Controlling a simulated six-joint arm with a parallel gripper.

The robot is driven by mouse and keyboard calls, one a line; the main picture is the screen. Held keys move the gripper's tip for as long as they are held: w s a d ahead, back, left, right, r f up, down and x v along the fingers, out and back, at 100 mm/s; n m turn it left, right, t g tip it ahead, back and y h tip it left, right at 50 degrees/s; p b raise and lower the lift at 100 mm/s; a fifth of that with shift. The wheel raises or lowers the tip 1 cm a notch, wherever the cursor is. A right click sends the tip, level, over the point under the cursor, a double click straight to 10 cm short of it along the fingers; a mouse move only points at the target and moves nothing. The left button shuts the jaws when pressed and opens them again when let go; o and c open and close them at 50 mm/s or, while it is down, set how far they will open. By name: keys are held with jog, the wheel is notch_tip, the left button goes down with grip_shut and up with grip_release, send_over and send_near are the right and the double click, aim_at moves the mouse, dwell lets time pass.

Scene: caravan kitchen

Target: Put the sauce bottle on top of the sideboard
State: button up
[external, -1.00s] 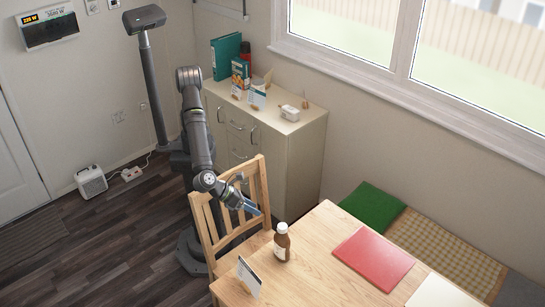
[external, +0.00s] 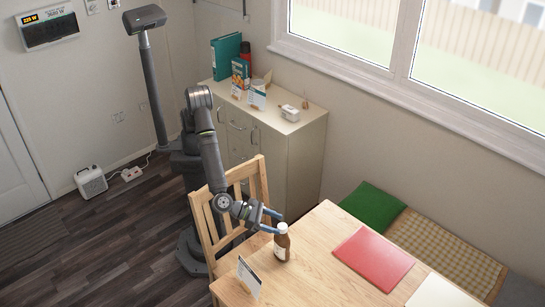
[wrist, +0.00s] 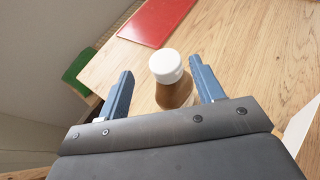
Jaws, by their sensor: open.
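The sauce bottle (external: 282,243) is brown with a white cap and a pale label. It stands upright on the wooden table (external: 325,275) near its back left edge. My gripper (external: 275,221) is open at the bottle's upper part. In the wrist view the bottle (wrist: 173,88) stands between the two blue fingers of my gripper (wrist: 160,90), closer to the right finger; I cannot tell whether that finger touches it. The bottle's lower part is hidden there by my gripper body. The sideboard (external: 305,150) is beige with drawers and doors and stands against the wall behind the chair.
The sideboard top holds a teal binder (external: 226,57), boxes, cards and a small white object (external: 290,113); its front right part is clear. A wooden chair (external: 262,180) stands between table and sideboard. A red folder (external: 373,260) and a card (external: 248,276) are on the table.

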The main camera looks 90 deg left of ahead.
aim_at(282, 227)
jog(key=shift+d+x, duration=0.15)
jog(key=shift+x, duration=1.3)
jog(key=shift+d+x, duration=0.15)
jog(key=shift+x, duration=1.3)
jog(key=shift+s+f, duration=0.1)
jog(key=shift+f, duration=0.05)
grip_shut()
